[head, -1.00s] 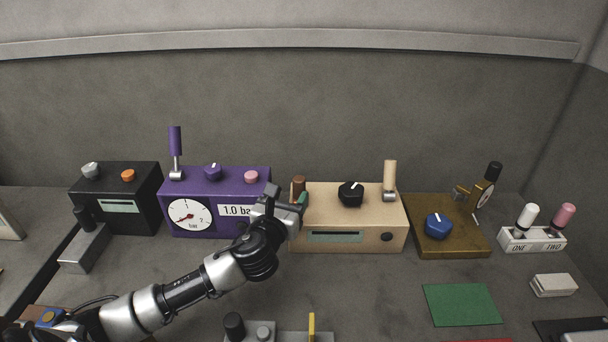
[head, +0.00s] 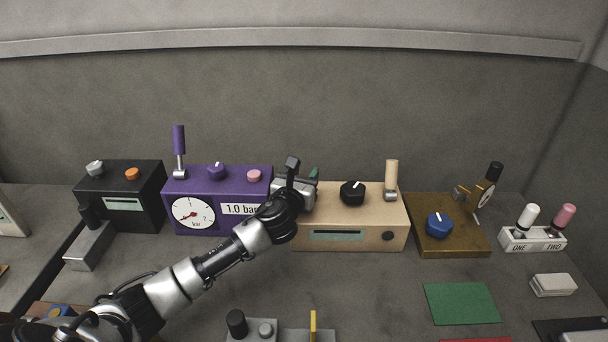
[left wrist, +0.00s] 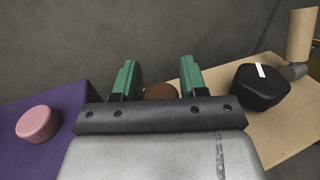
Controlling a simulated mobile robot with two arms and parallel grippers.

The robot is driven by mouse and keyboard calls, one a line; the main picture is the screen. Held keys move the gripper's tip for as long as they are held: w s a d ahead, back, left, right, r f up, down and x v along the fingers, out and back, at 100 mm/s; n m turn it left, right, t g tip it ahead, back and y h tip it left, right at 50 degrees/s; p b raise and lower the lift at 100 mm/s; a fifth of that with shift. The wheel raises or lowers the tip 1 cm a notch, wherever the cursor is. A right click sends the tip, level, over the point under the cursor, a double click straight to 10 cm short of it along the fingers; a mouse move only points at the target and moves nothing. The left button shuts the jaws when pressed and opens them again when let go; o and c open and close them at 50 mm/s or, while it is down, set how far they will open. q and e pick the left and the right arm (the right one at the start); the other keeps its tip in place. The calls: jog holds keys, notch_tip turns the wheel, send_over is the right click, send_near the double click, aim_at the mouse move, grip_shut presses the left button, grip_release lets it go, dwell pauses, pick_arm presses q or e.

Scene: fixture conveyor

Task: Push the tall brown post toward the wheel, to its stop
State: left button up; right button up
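The brown post stands at the left end of the beige box (head: 362,238). In the head view my gripper hides it. In the left wrist view its round brown top (left wrist: 160,91) shows between my green fingers, partly covered by the gripper body. My left gripper (head: 313,175) is over the box's left end. In the left wrist view the gripper (left wrist: 158,66) is open, with a gap visible on each side of the post. A black knob with a white mark (head: 352,192) sits on the box right of the post; I cannot tell whether it is the wheel.
A purple box (head: 205,185) with a pink button (head: 254,176) stands close on the left. A beige upright handle (head: 391,174) is at the box's right end. A brown block with a blue knob (head: 438,225) stands farther right. The wall is behind.

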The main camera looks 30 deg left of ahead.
pick_arm(q)
grip_shut()
jog(key=d, duration=0.1)
jog(key=w+d, duration=0.1)
jog(key=d, duration=0.2)
jog(key=shift+w+p, duration=0.35)
jog(key=shift+w, duration=0.05)
jog(key=shift+o, duration=0.4)
grip_release()
jog(key=shift+o, duration=1.4)
jog(key=shift+w+d, duration=0.1)
jog(key=shift+d, duration=0.05)
